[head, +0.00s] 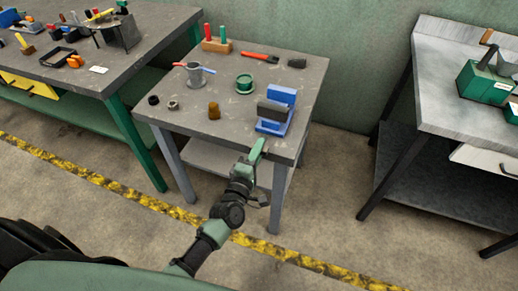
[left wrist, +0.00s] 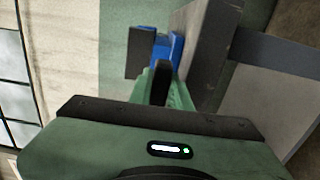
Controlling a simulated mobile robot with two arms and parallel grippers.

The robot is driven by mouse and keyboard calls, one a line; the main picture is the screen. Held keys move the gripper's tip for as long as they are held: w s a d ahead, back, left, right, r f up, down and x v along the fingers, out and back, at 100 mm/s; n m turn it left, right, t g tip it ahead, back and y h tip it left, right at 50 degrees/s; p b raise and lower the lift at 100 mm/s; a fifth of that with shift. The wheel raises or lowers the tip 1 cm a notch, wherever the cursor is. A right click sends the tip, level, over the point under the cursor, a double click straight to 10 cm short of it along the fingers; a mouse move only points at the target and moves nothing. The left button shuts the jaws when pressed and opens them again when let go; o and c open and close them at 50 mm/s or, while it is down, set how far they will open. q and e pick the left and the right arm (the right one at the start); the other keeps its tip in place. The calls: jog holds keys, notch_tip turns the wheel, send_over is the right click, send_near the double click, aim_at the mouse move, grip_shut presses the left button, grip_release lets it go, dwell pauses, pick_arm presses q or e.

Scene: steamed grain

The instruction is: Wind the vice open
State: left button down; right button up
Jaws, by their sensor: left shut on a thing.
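The blue vice (head: 284,96) with a dark grey jaw block (head: 271,111) stands at the front right corner of the small grey table (head: 235,115). My left gripper (head: 258,148) is at the table's front edge, just in front of the vice. In the left wrist view, my left gripper (left wrist: 163,88) points at the blue vice (left wrist: 163,47) and is shut on a dark upright piece (left wrist: 161,80), which appears to be the vice handle. My fingers hide much of the handle. The gap between the vice jaws is hard to make out. My right gripper is not in view.
A cluttered bench (head: 130,60) stands left, another bench (head: 440,95) right. Floor between is clear.

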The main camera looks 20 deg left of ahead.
pick_arm(q)
jog(key=shift+f, duration=0.1)
jog(key=c, duration=1.6)
grip_release()
jog(key=shift+s, duration=0.1)
jog(key=s, duration=0.7)
jog(key=shift+s+a+b, duration=0.15)
jog(key=shift+s+b, duration=0.2)
jog(key=shift+b, duration=0.1)
